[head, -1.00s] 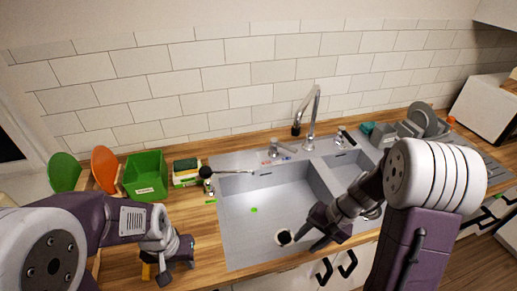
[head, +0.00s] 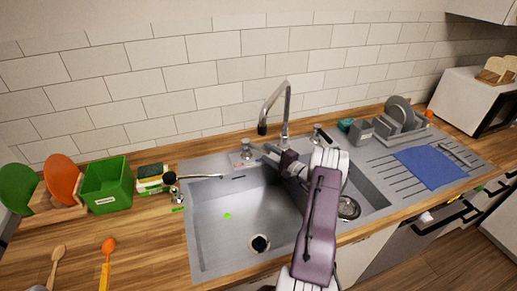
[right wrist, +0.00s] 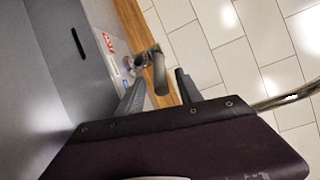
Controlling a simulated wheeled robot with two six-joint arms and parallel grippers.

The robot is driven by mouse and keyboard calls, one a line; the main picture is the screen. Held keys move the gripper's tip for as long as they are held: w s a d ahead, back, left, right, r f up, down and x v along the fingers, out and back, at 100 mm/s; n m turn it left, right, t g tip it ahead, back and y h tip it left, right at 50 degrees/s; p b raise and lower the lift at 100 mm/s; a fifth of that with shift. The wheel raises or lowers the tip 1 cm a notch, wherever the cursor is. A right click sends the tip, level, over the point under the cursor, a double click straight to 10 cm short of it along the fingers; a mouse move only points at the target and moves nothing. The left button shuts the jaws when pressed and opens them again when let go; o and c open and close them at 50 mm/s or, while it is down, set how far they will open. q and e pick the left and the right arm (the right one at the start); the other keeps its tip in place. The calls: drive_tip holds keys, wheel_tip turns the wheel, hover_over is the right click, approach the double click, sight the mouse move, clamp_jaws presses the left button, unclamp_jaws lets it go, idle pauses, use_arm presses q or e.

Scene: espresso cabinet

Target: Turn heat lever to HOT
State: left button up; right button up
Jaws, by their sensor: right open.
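The heat lever (head: 247,147) is a metal handle at the back of the sink, left of the faucet (head: 288,108). Small red and blue labels (head: 240,166) lie on the rim by it. In the right wrist view the lever (right wrist: 158,68) stands just ahead of my fingers, beside the red label (right wrist: 108,42) and a blue one (right wrist: 113,65). My right gripper (head: 265,152) is open, reaching over the basin, with its fingertips (right wrist: 160,80) on either side of the lever's near end. I cannot tell whether they touch it. My left gripper is out of view.
A second handle (head: 317,133) stands right of the faucet. A green bin (head: 107,186), sponges (head: 152,177) and a black-and-metal tool (head: 174,184) sit left of the sink. A dish rack (head: 400,122) and blue cloth (head: 430,167) are at right. The tiled wall (head: 220,70) bounds the back.

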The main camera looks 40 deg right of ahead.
sight(261, 149)
drive_tip(key=w, duration=0.4)
drive_tip(key=shift+w+a+f, duration=0.15)
drive_tip(key=shift+a+f, duration=0.05)
drive_tip(key=shift+a, duration=0.05)
clamp_jaws()
idle(1.1)
